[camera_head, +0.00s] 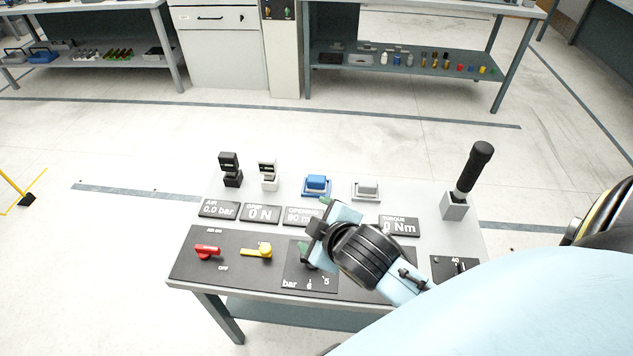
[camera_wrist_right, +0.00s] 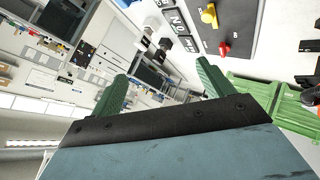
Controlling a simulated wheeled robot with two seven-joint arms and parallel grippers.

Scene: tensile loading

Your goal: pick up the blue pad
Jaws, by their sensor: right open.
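The blue pad (camera_head: 317,183) sits on a blue tray near the far edge of the panel table, in the head view. A grey pad (camera_head: 367,188) sits just right of it. My right gripper (camera_head: 312,227) is above the table, nearer to me than the blue pad and apart from it in the picture. Its green fingers are spread, and in the right wrist view the gap between the fingers (camera_wrist_right: 162,70) is empty. I cannot make out the blue pad in the wrist view. My left gripper is not in view.
Black (camera_head: 230,170) and white (camera_head: 268,175) upright pieces stand left of the blue pad. A black-handled lever (camera_head: 474,170) rises at the right. A red handle (camera_head: 207,250) and yellow knob (camera_head: 258,250) sit on the front panel. A green crate (camera_wrist_right: 290,108) shows in the wrist view.

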